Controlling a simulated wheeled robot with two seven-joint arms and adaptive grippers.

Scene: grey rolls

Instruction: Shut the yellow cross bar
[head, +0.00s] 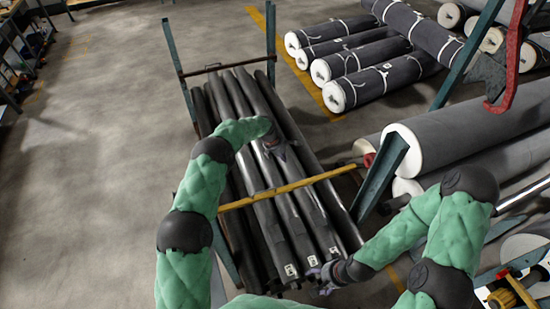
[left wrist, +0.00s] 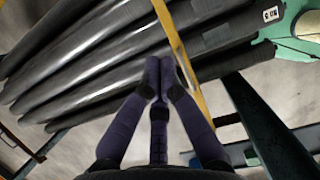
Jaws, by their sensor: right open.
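The yellow cross bar (head: 285,188) lies across the dark rolls (head: 240,110) in the head view. Its right end is by a red fitting (head: 369,160) at a green post, and its left end is near the left post. My left gripper (head: 280,152) is above the rolls, on the far side of the bar. In the left wrist view its fingertips (left wrist: 159,70) are together, with nothing seen between them, and the bar (left wrist: 182,55) passes close to their right, contact unclear. My right gripper (head: 318,280) is open and low, near the rolls' front ends.
Green rack posts (head: 382,172) stand beside the rolls. Large grey rolls (head: 455,130) lie to the right, and more wrapped rolls (head: 375,82) lie behind. A red hook (head: 512,60) hangs at the upper right. The floor (head: 100,150) at left is clear.

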